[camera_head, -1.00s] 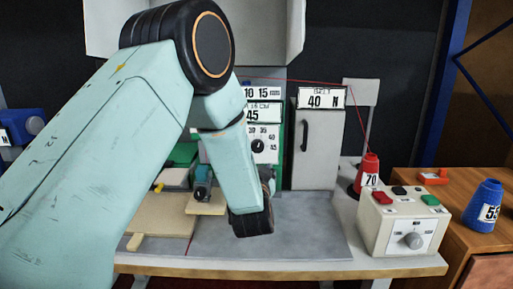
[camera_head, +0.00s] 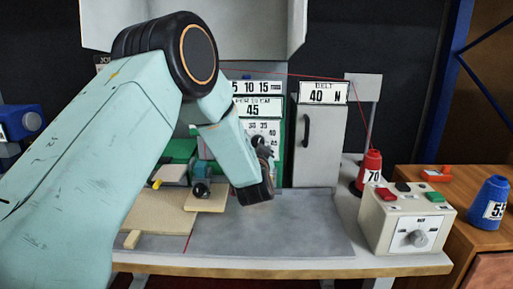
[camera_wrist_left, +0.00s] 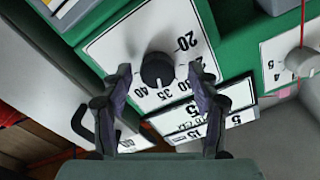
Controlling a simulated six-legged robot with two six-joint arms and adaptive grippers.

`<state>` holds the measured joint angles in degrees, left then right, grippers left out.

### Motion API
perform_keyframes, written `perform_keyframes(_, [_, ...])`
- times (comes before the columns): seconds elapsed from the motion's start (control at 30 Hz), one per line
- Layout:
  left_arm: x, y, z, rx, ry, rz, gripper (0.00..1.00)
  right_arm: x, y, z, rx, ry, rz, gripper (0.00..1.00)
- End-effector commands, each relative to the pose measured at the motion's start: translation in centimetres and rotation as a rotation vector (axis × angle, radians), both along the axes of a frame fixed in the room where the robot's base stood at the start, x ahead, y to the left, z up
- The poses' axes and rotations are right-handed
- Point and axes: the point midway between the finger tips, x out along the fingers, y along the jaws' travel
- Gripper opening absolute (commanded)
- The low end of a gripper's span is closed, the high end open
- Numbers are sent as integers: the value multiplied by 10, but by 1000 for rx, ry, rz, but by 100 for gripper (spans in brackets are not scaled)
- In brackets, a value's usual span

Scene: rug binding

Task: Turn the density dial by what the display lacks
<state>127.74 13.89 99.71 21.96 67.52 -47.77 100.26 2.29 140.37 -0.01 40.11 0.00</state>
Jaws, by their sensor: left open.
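The density dial is a black knob (camera_wrist_left: 157,70) on a white scale plate (camera_wrist_left: 118,48) printed with numbers including 20, 30, 35 and 40. In the left wrist view my left gripper (camera_wrist_left: 160,72) is open, with one finger on each side of the knob and gaps between. In the head view the gripper (camera_head: 265,158) is in front of the green machine, just below the dial plate (camera_head: 272,128), and partly hides the dial. A display card above it (camera_head: 254,110) reads 45. A strip higher up (camera_head: 258,87) shows 5 10 15.
A grey cabinet labelled BELT 40 N (camera_head: 318,140) stands right of the machine. A control box with buttons and a knob (camera_head: 405,225), a red spool marked 70 (camera_head: 371,170) and a blue spool (camera_head: 489,203) are farther right. The grey table front (camera_head: 290,235) is clear.

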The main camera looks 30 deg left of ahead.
Motion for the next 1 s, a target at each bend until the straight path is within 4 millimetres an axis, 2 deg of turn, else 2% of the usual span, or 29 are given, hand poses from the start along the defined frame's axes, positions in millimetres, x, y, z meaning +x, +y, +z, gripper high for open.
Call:
perform_keyframes(0.23, [2, 1, 0, 0, 0, 0, 60, 0, 0, 0, 0, 0, 0, 40])
perform_keyframes(0.87, [2, 1, 0, 0, -1, 0, 6, 0, 0, 0, 0, 0, 0, 40])
perform_keyframes(1.0, [2, 1, 1, -4, -4, 0, 6, 0, 0, 0, 0, 0, 0, 40])
